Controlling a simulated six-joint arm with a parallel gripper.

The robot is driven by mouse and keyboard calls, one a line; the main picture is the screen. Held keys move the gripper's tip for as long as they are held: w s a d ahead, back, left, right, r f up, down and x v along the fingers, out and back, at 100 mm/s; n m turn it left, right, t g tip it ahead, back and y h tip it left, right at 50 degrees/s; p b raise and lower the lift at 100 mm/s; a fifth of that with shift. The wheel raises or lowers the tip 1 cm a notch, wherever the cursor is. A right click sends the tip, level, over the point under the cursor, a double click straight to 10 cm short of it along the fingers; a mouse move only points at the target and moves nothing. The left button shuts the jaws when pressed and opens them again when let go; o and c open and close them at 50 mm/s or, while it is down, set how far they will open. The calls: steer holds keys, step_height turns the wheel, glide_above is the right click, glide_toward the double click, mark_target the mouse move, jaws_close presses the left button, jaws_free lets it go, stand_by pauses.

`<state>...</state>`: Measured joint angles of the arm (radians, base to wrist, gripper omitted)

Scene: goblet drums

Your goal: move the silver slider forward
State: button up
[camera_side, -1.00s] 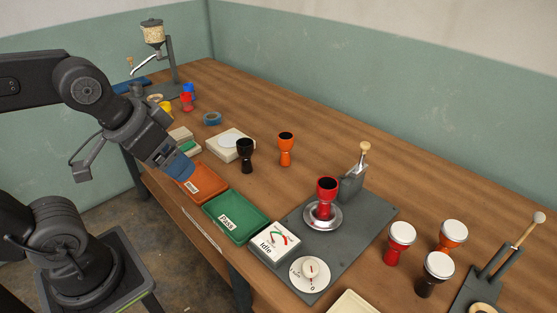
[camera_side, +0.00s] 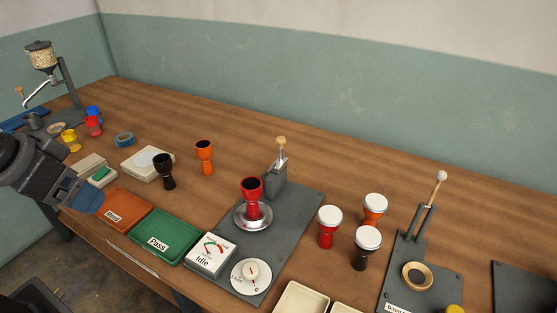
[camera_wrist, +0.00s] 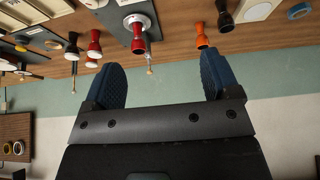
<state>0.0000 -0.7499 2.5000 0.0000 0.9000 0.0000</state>
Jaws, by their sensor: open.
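No part is plainly marked as a silver slider. A silvery lever (camera_side: 281,157) with a wooden knob stands on a grey block at the back of the grey test board (camera_side: 300,215). A round silver plate (camera_side: 241,224) on that board carries an upright red goblet drum (camera_side: 251,199); the plate also shows in the wrist view (camera_wrist: 137,18). My gripper (camera_side: 88,202) is at the left in the side view, by the left end of the orange tray, well away from the board. In the wrist view my gripper (camera_wrist: 160,82) has its blue fingers wide apart with nothing between them.
The orange tray (camera_side: 126,205) and green "Pass" tray (camera_side: 185,232) lie between my gripper and the "Idle" gauge (camera_side: 210,254). A black drum (camera_side: 164,172) and an orange drum (camera_side: 204,157) stand behind them. Several white-topped drums (camera_side: 331,214) stand right of the board.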

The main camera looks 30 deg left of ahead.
steer(key=shift+c, duration=0.5)
steer(key=shift+w, duration=0.3)
steer(key=shift+c, duration=0.6)
steer(key=w+t, duration=0.1)
steer(key=w, duration=0.3)
steer(key=w+t, duration=0.1)
steer(key=w, duration=0.3)
steer(key=w+t, duration=0.1)
steer(key=w, duration=0.4)
steer(key=shift+a+r, duration=0.1)
steer(key=shift+a, duration=0.25)
steer(key=c, duration=0.3)
steer(key=w+d+f+m+t, duration=0.1)
steer(key=w+f+m+t, duration=0.15)
steer(key=w, duration=0.85)
steer(key=shift+c, duration=0.2)
steer(key=w+d+f+m+t+h, duration=0.2)
steer(key=w+d+f+t+h, duration=0.45)
steer(key=w+f, duration=0.45)
steer(key=shift+g, duration=0.5)
steer(key=x, duration=0.8)
steer(key=f+x, duration=0.1)
steer(key=x, duration=0.4)
steer(key=shift+d, duration=0.15)
jaws_close()
